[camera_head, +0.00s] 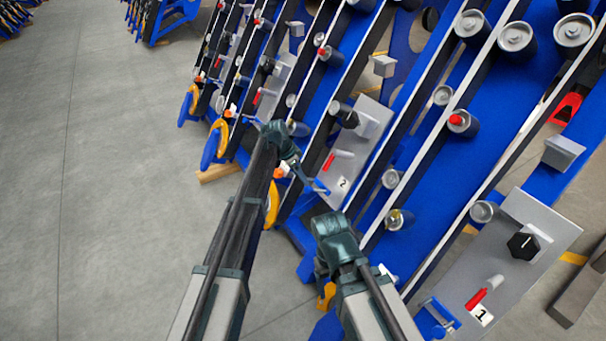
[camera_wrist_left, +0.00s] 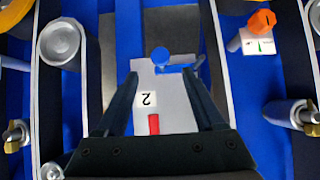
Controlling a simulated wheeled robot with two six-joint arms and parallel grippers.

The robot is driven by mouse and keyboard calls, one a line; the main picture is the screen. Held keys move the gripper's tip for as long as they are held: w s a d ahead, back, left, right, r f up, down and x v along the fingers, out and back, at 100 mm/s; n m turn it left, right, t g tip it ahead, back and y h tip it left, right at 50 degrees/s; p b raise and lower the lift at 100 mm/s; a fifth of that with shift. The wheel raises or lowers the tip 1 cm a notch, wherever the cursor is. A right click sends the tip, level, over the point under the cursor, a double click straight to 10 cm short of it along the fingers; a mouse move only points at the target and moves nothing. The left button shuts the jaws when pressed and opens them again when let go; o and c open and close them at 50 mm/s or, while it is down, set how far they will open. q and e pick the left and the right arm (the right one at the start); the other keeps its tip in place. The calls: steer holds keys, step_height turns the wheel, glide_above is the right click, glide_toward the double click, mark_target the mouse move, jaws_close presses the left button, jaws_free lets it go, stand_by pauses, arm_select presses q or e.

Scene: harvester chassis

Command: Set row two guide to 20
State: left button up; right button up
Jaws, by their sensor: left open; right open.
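The row two plate (camera_head: 372,122) is a grey panel with a label "2" (camera_head: 343,183) and a red marker (camera_head: 330,160). In the left wrist view the label (camera_wrist_left: 147,99) appears upside down beside the red marker (camera_wrist_left: 153,124), with a blue round part (camera_wrist_left: 161,55) and a blue bar farther up. I cannot read a guide value. My left gripper (camera_wrist_left: 160,74) is open, its fingers on either side of the plate's view, nothing between the tips. In the head view it (camera_head: 301,177) is near the plate's lower left edge. My right gripper (camera_head: 322,272) is lower, mostly hidden by its wrist.
A similar plate labelled "1" (camera_head: 535,210) with a black knob (camera_head: 523,246) and red marker (camera_head: 477,299) lies to the right. Slanted blue row frames with grey rollers (camera_head: 515,38) crowd the right side. The grey floor (camera_head: 100,180) at left is clear.

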arm_select(q)
steer(key=p+v, duration=0.4)
steer(key=v, duration=0.2)
steer(key=shift+a, duration=0.1)
steer(key=s+f+n+g+y, duration=0.25)
steer(key=s+n+y, duration=0.35)
steer(key=s, duration=3.4)
step_height(320, 180, up, 30)
steer(key=n+h+p, duration=0.1)
steer(key=p, duration=2.8)
steer(key=shift+d+f, duration=0.25)
steer(key=shift+d, duration=0.15)
steer(key=shift+w, duration=0.1)
